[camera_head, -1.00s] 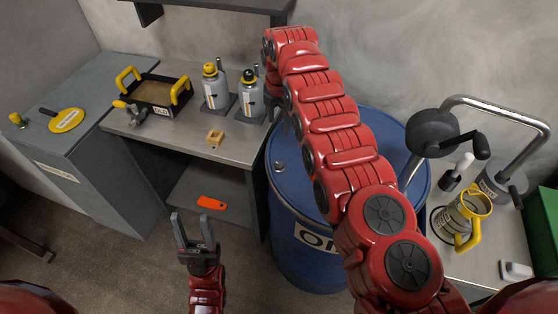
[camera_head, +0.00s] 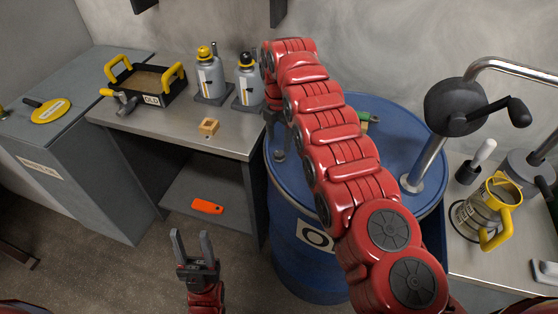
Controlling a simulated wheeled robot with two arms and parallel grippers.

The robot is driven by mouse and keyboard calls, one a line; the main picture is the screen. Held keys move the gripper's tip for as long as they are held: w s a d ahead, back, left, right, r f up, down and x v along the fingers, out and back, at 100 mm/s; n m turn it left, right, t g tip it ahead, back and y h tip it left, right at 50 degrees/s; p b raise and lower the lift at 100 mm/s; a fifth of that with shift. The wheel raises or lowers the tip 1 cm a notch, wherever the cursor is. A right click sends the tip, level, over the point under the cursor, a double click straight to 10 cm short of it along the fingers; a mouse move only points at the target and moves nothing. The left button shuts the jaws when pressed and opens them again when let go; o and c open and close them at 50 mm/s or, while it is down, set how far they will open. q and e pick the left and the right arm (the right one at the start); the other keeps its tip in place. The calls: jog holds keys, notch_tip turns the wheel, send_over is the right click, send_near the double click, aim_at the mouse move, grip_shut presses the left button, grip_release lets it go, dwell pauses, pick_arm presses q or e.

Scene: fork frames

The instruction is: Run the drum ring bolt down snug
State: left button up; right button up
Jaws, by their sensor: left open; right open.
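The blue drum (camera_head: 405,135) stands at the centre right with a label on its front, partly behind my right arm. A small grey metal fitting (camera_head: 279,156) shows at the left of its top; I cannot tell if it is the ring bolt. My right gripper (camera_head: 273,118) hangs at the far end of the red arm, above the drum's left edge. It is open, but its fingers are small and mostly hidden. My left gripper (camera_head: 191,246) is open and empty over the floor, in front of the workbench and left of the drum.
The left workbench (camera_head: 235,135) holds two grey bottles, a black tray (camera_head: 150,88) with yellow handles and a wooden block (camera_head: 208,126). An orange object (camera_head: 207,206) lies on its lower shelf. A crank pump (camera_head: 466,105) rises from the drum. A yellow-handled jug (camera_head: 488,210) stands at right.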

aim_at(279, 153)
notch_tip(279, 153, down, 4)
jog(key=shift+f, duration=0.25)
grip_shut()
